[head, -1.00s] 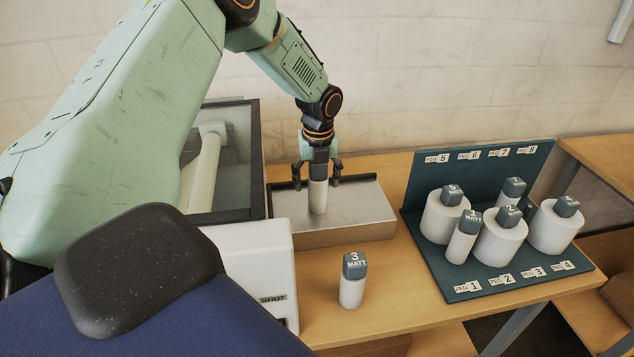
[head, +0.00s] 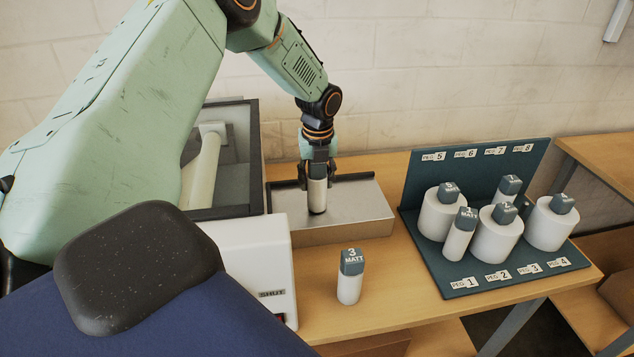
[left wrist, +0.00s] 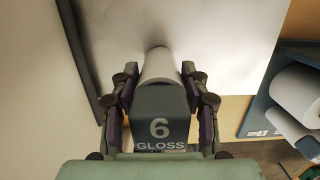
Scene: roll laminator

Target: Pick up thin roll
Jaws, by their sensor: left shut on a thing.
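My left gripper (head: 317,172) points down over the metal-topped box and is shut on a thin white roll (head: 317,196), which stands upright on the box's top. In the left wrist view the fingers grip its dark cap, labelled "6 GLOSS" (left wrist: 160,128), and the white roll body (left wrist: 159,64) shows beyond. Another thin roll, labelled "3 MATT" (head: 350,285), stands on the wooden table in front of the box. Two more thin rolls (head: 460,240) stand on the teal peg rack among thick rolls (head: 496,238). My right gripper is not in view.
The metal-topped box (head: 350,228) has a dark bar along its back edge. The teal peg rack (head: 480,281) stands at right, with numbered peg labels. A white machine housing (head: 245,258) and a grey-framed glass cover are at left. Bare table lies between box and rack.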

